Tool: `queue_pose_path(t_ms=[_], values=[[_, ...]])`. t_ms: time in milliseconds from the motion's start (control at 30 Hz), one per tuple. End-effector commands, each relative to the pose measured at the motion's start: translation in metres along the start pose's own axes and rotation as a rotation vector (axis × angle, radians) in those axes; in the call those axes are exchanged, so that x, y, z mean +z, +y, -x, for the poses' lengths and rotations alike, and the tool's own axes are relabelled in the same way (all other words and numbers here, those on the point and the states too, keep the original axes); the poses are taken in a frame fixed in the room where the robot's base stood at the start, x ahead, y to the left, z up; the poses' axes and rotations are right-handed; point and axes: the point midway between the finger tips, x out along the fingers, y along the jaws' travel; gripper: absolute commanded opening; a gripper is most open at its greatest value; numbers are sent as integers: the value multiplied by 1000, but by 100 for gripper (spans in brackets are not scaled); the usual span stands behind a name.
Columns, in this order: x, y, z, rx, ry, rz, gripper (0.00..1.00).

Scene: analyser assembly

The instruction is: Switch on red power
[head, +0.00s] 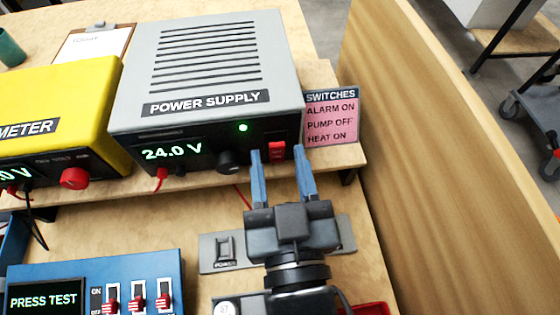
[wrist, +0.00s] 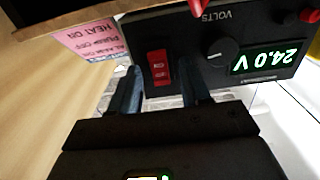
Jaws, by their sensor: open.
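The grey power supply (head: 215,60) stands on a wooden shelf, its display reading 24.0 V and a green light lit. Its red rocker switch (head: 277,151) is at the right of the front panel. The switch also shows in the wrist view (wrist: 158,66), near the panel's left side. My gripper (head: 278,152) is open, with its two blue fingers on either side of the switch in the picture. In the wrist view the fingertips (wrist: 161,80) lie close to the panel's edge; I cannot tell whether they touch it. Nothing is between the fingers except the view of the switch.
A pink switches sign (head: 331,118) stands right of the supply, by a wooden side wall (head: 440,150). A yellow meter (head: 55,105) is to the left. Below are a grey plate with a dark power switch (head: 224,248) and a blue press-test panel (head: 95,268). Red leads hang from the instruments.

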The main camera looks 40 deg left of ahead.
Motion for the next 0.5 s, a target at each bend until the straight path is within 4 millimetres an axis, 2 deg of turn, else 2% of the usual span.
queue_pose_path(t_ms=[67,500], values=[[0,0,0,0,0,0,44],[0,0,0,0,0,0,2]])
